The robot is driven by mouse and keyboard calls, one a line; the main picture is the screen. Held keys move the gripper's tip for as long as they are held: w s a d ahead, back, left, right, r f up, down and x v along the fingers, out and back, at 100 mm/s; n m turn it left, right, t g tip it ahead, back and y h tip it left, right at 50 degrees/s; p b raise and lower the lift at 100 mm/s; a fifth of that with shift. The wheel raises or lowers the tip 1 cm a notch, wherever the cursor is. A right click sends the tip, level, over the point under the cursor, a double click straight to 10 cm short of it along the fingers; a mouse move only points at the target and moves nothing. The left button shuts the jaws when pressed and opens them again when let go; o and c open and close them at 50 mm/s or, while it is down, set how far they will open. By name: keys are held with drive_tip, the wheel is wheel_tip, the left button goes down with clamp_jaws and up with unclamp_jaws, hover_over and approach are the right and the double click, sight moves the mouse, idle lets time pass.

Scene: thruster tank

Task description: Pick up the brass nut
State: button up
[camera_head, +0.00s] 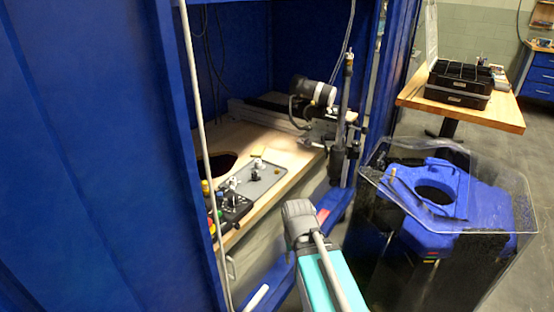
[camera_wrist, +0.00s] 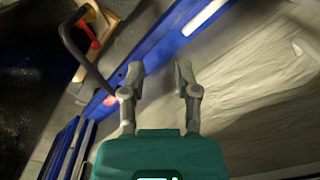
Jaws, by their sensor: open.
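I cannot make out the brass nut in either view. A grey tray (camera_head: 257,178) with small metal parts on it lies on the wooden bench (camera_head: 240,138) inside the blue enclosure; the parts are too small to identify. In the wrist view my gripper (camera_wrist: 158,72) is open, with its two fingers apart and nothing between them. It points down past a blue frame edge toward a pale, wrinkled surface. In the head view my arm is at bottom centre, outside the enclosure opening, and the fingers cannot be made out.
A black control box (camera_head: 234,208) with coloured buttons sits at the bench's front edge. A camera on a stand (camera_head: 313,91) is behind. Blue posts frame the opening. A blue-topped tank (camera_head: 435,190) under a clear cover stands right. A wooden table (camera_head: 413,94) holds a black organizer (camera_head: 459,83).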

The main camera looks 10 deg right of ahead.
wheel_tip(320, 180, up, 18)
drive_tip(key=w+p, duration=0.2)
drive_tip(key=p, duration=1.5)
wheel_tip(320, 180, up, 11)
drive_tip(key=m+p, duration=1.1)
drive_tip(key=m, duration=1.2)
hover_over(277, 173)
drive_tip(key=w, duration=0.1)
drive_tip(key=shift+a+r, duration=0.1)
drive_tip(key=shift+r, duration=0.05)
wheel_tip(277, 173, down, 9)
drive_tip(key=b, duration=0.8)
drive_tip(key=shift+r+b, duration=0.15)
drive_tip(key=shift+b, duration=0.25)
drive_tip(key=shift+s+f+b, duration=0.1)
drive_tip(key=shift+f+b, duration=2.5)
